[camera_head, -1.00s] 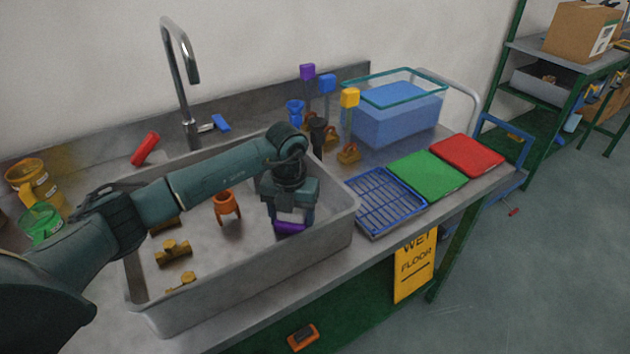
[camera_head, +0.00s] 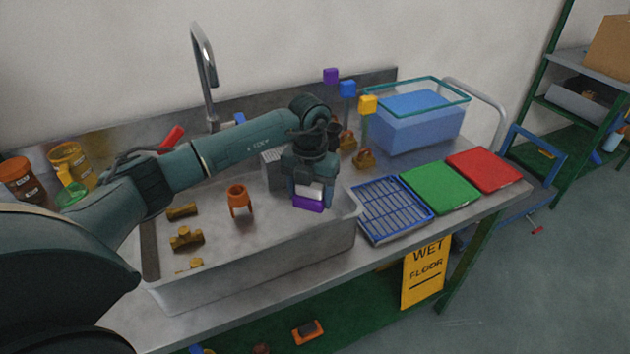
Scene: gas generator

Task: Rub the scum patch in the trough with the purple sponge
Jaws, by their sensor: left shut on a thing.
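My left gripper (camera_head: 309,187) points down over the trough's right end, shut on the purple sponge (camera_head: 308,203), which has a pale upper part between the fingers. I cannot tell whether the sponge touches the trough. I cannot make out a scum patch; the gripper and arm hide part of the trough. My right gripper does not show.
An orange stand-like part (camera_head: 239,198) and several brass fittings (camera_head: 187,238) lie in the trough. Right of it are a blue rack (camera_head: 393,208), green tray (camera_head: 440,187) and red tray (camera_head: 484,169). A faucet (camera_head: 205,75) and blue-filled tank (camera_head: 415,125) stand behind.

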